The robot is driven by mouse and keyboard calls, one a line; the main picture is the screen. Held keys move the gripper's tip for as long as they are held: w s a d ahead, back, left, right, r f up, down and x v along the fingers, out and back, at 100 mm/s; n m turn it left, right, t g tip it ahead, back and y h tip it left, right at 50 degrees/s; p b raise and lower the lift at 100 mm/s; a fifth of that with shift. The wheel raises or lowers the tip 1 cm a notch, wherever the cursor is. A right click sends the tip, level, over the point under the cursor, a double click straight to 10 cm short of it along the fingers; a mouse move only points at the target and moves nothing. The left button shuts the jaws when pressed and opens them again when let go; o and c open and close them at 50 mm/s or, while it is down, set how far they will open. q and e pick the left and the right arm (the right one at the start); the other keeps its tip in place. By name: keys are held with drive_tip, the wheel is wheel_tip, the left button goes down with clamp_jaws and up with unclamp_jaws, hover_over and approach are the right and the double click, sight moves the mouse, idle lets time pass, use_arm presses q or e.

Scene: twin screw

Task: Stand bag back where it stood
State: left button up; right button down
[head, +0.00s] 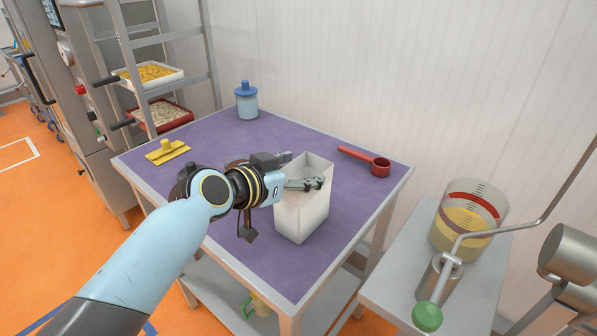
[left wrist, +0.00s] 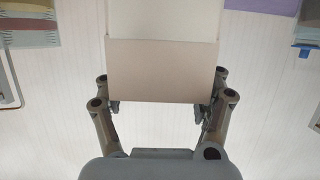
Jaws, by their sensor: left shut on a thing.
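The bag (head: 302,208) is a white, box-shaped paper bag, open at the top, at the right part of the purple table in the head view. It looks upright; I cannot tell whether its base touches the table. My left gripper (head: 304,184) reaches in from the left and is shut on the bag near its upper part. In the left wrist view the bag (left wrist: 162,68) sits between the two fingers of the gripper (left wrist: 160,112). My right gripper is not in view.
On the purple table (head: 200,150) are a blue jar (head: 246,103), a yellow scraper (head: 167,152) and a red scoop (head: 368,162). A rack with trays (head: 148,76) stands behind left. A clear container (head: 467,222) stands on a side table at right. The table's back middle is clear.

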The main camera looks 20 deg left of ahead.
use_arm(q)
drive_tip(key=o, duration=1)
drive_tip(key=shift+w+f, duration=0.1)
drive_tip(key=o, duration=0.4)
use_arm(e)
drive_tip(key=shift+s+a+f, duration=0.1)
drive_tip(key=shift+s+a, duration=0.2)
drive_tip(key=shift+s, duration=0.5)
use_arm(q)
drive_tip(key=v, duration=1.2)
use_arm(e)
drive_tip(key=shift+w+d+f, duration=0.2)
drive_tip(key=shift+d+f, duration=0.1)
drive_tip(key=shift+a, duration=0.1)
